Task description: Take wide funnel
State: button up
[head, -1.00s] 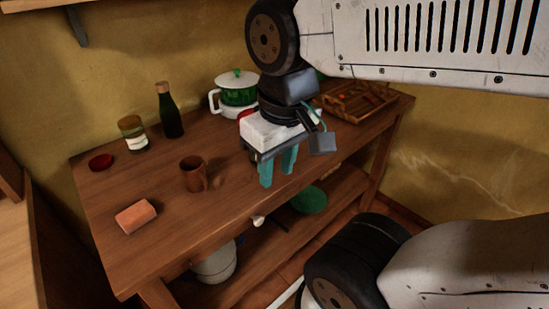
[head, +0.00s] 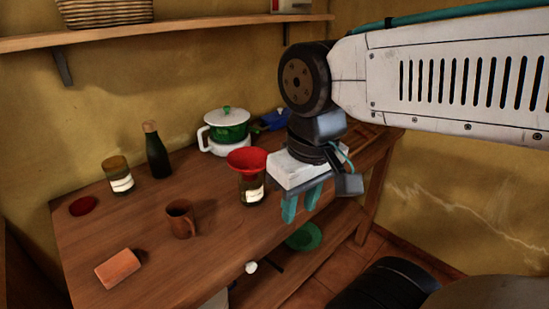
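A wide red funnel (head: 247,158) sits mouth up on top of a glass jar (head: 251,190) with a pale label, on the wooden counter right of centre. My gripper (head: 301,206) points down just to the right of the jar and funnel. Its two teal fingers are apart with a gap between them, and nothing shows between them. The white gripper body hides part of the counter behind it.
A brown mug (head: 181,219), an orange block (head: 118,268), a red lid (head: 83,206), a second jar (head: 118,175) and a dark bottle (head: 157,153) stand on the left. A green-and-white pot (head: 228,128) is behind the funnel. A green dish (head: 304,236) lies on the lower shelf.

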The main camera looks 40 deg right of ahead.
aim_at(248, 160)
jog(key=u, duration=1)
jog(key=i, duration=0.35)
jog(key=z, duration=0.8)
